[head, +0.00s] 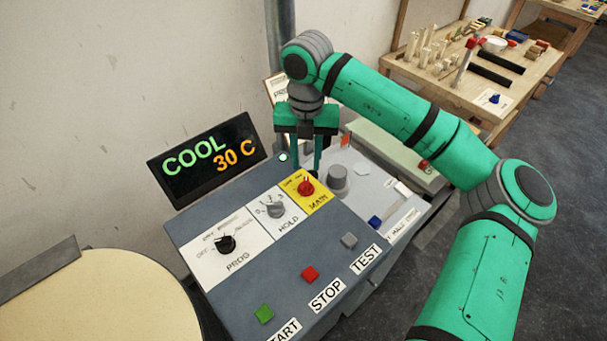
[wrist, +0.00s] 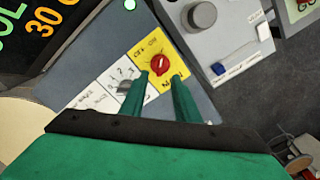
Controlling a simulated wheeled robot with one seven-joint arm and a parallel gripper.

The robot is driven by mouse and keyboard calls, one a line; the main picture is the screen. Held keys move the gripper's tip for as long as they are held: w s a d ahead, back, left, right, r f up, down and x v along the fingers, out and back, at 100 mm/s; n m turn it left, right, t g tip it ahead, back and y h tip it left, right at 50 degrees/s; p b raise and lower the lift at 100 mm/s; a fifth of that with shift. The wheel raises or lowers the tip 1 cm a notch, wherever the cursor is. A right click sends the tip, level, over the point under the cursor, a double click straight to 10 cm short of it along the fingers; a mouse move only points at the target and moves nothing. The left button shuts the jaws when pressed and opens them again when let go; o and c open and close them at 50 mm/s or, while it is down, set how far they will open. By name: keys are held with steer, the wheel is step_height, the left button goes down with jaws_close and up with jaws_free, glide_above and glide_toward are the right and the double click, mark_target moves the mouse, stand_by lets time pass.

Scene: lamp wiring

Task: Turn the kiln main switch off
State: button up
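The kiln main switch is a red knob (head: 306,188) on a yellow plate marked MAIN (head: 318,200), at the upper right of the grey-blue kiln panel (head: 290,246). In the wrist view the red knob (wrist: 159,64) lies just beyond the fingertips. My gripper (head: 305,168) is above and behind the knob in the head view, pointing down. In the wrist view its two green fingers (wrist: 160,78) stand apart with a gap between them, and nothing is held. Which position the knob's pointer marks is too small to tell.
The HOLD knob (head: 275,209) and black PROG knob (head: 225,243) sit left of the main switch. Green (head: 264,314), red (head: 310,273) and grey (head: 349,240) buttons are in front. A display (head: 208,160) reads COOL 30 C. A grey box with a large knob (head: 339,178) stands close right.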

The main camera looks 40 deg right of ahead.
mark_target(306, 182)
step_height(306, 182, down, 7)
steer(key=shift+f, duration=0.1)
stand_by(0.4)
jaws_close()
